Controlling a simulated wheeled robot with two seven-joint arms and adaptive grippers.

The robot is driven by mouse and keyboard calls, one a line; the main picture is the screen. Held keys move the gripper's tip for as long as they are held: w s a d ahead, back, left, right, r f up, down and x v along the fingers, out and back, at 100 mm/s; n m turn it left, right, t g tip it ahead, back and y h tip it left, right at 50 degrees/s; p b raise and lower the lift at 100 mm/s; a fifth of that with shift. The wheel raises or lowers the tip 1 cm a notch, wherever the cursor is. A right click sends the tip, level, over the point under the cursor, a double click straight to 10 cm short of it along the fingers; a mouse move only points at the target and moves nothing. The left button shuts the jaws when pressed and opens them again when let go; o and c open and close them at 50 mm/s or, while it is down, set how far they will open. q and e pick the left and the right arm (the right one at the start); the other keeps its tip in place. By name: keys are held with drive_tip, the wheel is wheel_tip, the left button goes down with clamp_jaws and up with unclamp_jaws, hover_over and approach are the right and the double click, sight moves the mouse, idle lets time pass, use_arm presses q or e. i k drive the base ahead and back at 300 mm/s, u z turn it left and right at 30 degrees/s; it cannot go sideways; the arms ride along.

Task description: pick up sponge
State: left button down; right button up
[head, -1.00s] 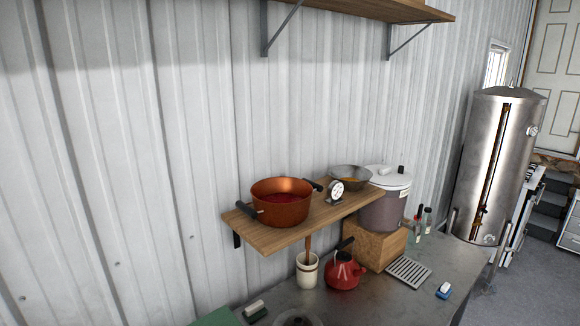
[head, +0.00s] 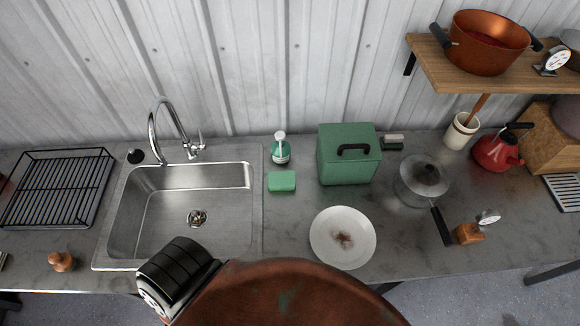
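A green sponge (head: 282,182) lies on the grey metal counter (head: 290,222) in the head view. It is just right of the sink (head: 250,178), in front of a green soap bottle with a white pump (head: 280,150). The sponge looks like a small flat block and nothing covers it. Neither of my grippers shows in the view.
A green box (head: 334,166) with a black handle stands right of the sponge. A white soiled plate (head: 326,248) lies in front, and a lidded pot (head: 410,190) stands farther right. A faucet (head: 160,130) rises behind the sink. A drying rack (head: 50,190) is at left.

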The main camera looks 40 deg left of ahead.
sight(277, 180)
drive_tip(key=u, duration=1.35)
drive_tip(key=k, duration=0.05)
